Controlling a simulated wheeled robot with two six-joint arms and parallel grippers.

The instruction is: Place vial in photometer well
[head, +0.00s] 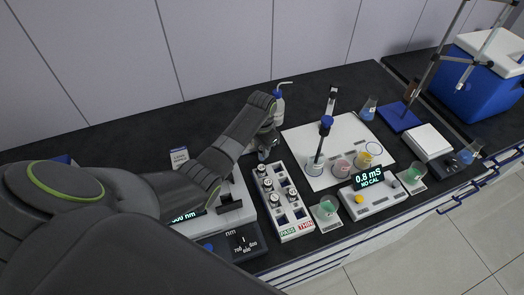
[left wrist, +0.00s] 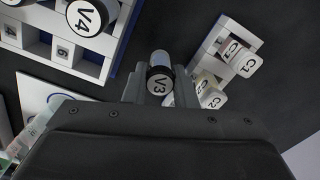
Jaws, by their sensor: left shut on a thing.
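My left gripper (head: 266,153) is shut on a vial with a black cap marked V3 (left wrist: 160,80), seen cap-on between the fingers in the left wrist view. In the head view the gripper is above the desk, just behind the far end of the white vial rack (head: 298,233), and the held vial is hard to make out. The rack holds several black-capped vials; one marked V4 (left wrist: 87,16) shows in the left wrist view. The photometer (head: 240,217), a pale box with an "nm" display, is left of the rack. My arm hides much of it, and its well is not clear.
Cuvettes marked C1 (left wrist: 234,50) and C2 (left wrist: 212,97) stand near the gripper. A wash bottle (head: 278,105) is behind it. Right of the rack are a white mat (head: 300,140) with beakers and a meter (head: 373,200) reading 0.8 mS.

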